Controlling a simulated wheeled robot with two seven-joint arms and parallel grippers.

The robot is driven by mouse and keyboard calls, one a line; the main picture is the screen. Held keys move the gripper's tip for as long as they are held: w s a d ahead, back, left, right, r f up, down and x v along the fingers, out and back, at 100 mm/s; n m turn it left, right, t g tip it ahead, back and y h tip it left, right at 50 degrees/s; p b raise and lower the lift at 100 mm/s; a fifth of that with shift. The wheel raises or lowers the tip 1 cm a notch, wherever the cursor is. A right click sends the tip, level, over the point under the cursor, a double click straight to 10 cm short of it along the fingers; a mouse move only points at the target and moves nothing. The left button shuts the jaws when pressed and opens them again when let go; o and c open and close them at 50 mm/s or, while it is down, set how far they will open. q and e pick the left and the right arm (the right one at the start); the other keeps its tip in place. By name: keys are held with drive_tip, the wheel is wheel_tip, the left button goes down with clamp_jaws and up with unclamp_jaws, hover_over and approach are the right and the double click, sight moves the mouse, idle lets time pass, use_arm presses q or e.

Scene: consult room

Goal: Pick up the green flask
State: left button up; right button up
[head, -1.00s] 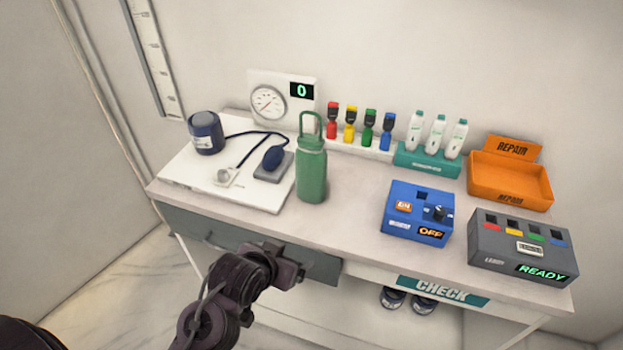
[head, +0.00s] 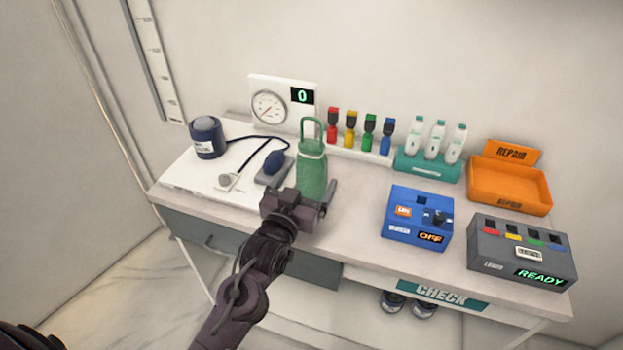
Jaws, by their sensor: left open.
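The green flask (head: 312,168) stands upright on the table, left of its middle, with a loop handle on top. My left gripper (head: 312,192) is at the near side of the flask, in front of its lower body. It is open, with one finger showing to the right of the flask. The gripper hides the flask's base, and I cannot tell whether the fingers touch it. My right gripper is not in view.
A white board with a blue cuff (head: 206,138) and bulb (head: 276,162) lies left of the flask. A gauge (head: 270,106) and several coloured bottles stand behind. A blue switch box (head: 417,216), grey box (head: 520,252) and orange repair tray (head: 510,187) are to the right.

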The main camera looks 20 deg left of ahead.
sight(307, 176)
use_arm(q)
drive_tip(key=w, duration=0.2)
drive_tip(key=w+p, duration=0.1)
drive_tip(key=w, duration=0.1)
drive_tip(key=shift+w+a+f+p, duration=0.15)
drive_tip(key=shift+w+p, duration=0.1)
drive_tip(key=shift+p, duration=0.05)
drive_tip(key=shift+w+f, duration=0.1)
drive_tip(key=shift+w, duration=0.15)
drive_tip(key=shift+c, duration=0.3)
drive_tip(key=c, duration=1.1)
drive_tip(key=shift+c, duration=0.2)
